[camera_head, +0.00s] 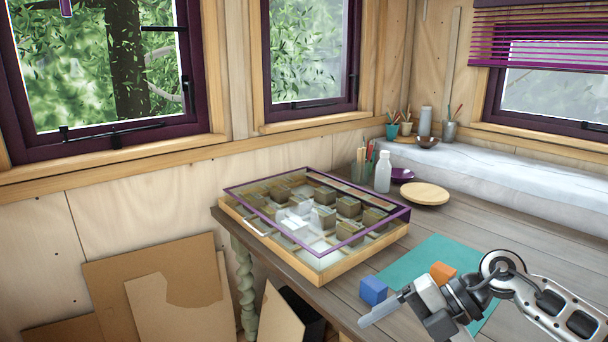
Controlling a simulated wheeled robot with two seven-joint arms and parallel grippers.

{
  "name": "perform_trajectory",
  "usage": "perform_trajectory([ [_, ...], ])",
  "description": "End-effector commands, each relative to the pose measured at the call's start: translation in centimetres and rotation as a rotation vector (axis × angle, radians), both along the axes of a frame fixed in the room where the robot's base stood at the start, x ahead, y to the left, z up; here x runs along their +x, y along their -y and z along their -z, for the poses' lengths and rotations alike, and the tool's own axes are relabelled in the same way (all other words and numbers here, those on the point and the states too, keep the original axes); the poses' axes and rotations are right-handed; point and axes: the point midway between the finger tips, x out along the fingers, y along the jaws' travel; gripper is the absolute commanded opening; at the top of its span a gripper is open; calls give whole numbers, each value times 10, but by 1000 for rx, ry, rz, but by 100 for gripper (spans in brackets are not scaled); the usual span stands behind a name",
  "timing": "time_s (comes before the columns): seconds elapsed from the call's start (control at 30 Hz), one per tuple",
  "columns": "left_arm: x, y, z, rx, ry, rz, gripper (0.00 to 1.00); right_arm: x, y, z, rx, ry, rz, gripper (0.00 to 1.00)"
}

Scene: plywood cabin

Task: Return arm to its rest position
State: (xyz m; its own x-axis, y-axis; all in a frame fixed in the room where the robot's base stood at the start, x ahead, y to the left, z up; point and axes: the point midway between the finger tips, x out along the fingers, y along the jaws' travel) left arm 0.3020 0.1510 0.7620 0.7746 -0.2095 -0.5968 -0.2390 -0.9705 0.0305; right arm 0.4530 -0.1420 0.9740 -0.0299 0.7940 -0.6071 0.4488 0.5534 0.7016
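My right arm comes in from the right edge. Its gripper (380,310) is over the front part of the table, beside a blue block (373,289). The fingers are seen nearly edge-on, so I cannot tell whether they are open or shut. No object shows clearly in them. My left gripper is not in view.
An orange block (443,271) is on a teal mat (408,263), partly behind my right wrist. A glass-topped wooden case (318,265) with several blocks stands to the left. A white bottle (383,172) and a round wooden board (424,194) stand behind. The table's right middle is clear.

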Motion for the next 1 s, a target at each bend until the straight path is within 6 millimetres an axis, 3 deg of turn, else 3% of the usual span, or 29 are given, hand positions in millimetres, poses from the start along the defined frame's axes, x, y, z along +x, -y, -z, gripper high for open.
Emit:
perform_trajectory([
  [0.03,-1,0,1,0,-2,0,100,-16,-39,3,195,-13,6,76],
  [0.1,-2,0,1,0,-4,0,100,-24,-74,-7,448,-19,85,76],
  [0.23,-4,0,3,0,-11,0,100,-23,-96,-18,822,-74,382,76],
  [0.37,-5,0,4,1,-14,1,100,-14,-75,5,1015,-183,797,76],
  [0.47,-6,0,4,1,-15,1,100,-22,-46,53,1035,-316,1153,76],
  [0.6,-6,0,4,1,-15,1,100,-61,-12,129,915,-523,1557,76],
  [0.7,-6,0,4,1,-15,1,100,-97,0,170,801,-653,1734,76],
  [0.87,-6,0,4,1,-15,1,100,-161,9,218,608,-855,1930,76],
  [0.9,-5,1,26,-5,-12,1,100,-156,8,233,628,-854,1918,76],
  [1.0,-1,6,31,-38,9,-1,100,-152,3,243,661,-868,1898,76],
])
